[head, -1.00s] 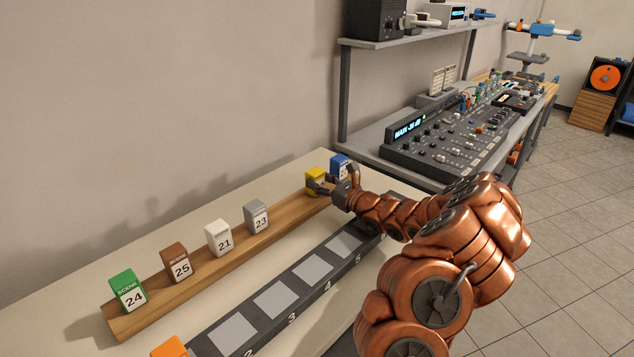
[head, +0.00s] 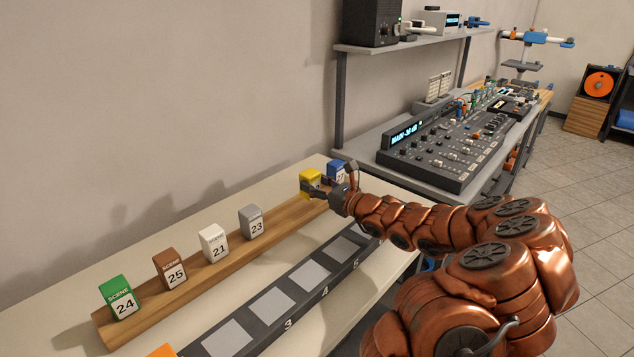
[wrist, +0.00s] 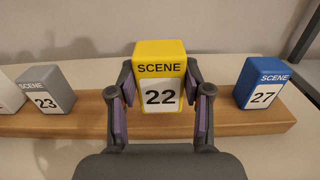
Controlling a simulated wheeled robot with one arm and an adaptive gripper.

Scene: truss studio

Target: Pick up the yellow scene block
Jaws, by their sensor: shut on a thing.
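The yellow scene block (head: 311,179) is near the far end of the wooden rail (head: 205,256). In the wrist view, the yellow block (wrist: 160,62) stands upright, with "SCENE 22" facing me. My gripper (wrist: 160,98) has one finger on each side of it and is shut on it. In the head view, my gripper (head: 322,188) reaches it from the right and partly covers it. The wrist view shows the block's lower edge in front of the rail's top; I cannot tell whether it touches the rail.
On the rail, the blue block 27 (wrist: 262,84) stands to the right and the grey block 23 (wrist: 46,92) to the left. White 21 (head: 214,243), brown 25 (head: 171,269) and green 24 (head: 119,298) stand further left. A dark numbered strip (head: 250,316) lies in front. A mixing console (head: 445,150) stands behind.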

